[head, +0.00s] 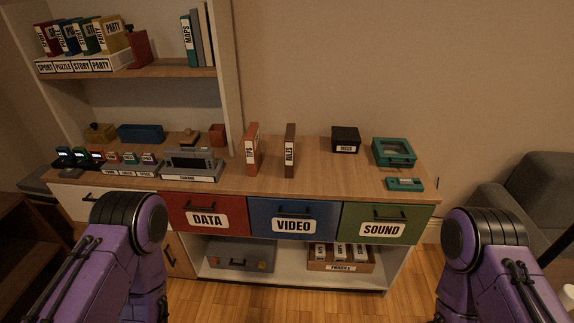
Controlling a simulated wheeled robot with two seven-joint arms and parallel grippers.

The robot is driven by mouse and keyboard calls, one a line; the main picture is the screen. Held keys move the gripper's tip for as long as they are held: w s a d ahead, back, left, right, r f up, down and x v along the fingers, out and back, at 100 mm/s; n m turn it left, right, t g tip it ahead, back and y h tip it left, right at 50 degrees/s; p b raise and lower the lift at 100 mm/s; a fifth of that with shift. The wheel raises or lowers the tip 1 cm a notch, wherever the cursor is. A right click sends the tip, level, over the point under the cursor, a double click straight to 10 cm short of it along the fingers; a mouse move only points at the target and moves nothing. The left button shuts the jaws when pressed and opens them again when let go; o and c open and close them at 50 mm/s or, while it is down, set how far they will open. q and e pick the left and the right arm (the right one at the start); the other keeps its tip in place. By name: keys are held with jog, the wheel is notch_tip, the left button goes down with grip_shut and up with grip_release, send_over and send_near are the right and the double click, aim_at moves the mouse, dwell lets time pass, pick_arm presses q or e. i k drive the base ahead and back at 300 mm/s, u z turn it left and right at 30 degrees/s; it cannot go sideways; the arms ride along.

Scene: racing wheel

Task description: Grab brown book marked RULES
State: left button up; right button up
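The brown book marked RULES (290,151) stands upright on the wooden cabinet top (325,180), its spine with a white label facing me. An orange-red book (252,150) with a white label stands upright to its left, with a gap between them. My two purple arms come in at the lower left and lower right. Both arms are well in front of the cabinet and apart from the book. Neither gripper shows in the head view.
A black box (345,140), a teal box (393,152) and a small teal device (404,184) sit right of the book. A grey console (191,165) stands left. Drawers marked DATA, VIDEO and SOUND (382,229) are below. The top between the books and teal device is clear.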

aim_at(289, 140)
jog(key=z, duration=1.05)
jog(key=i, duration=0.5)
jog(key=u, duration=0.2)
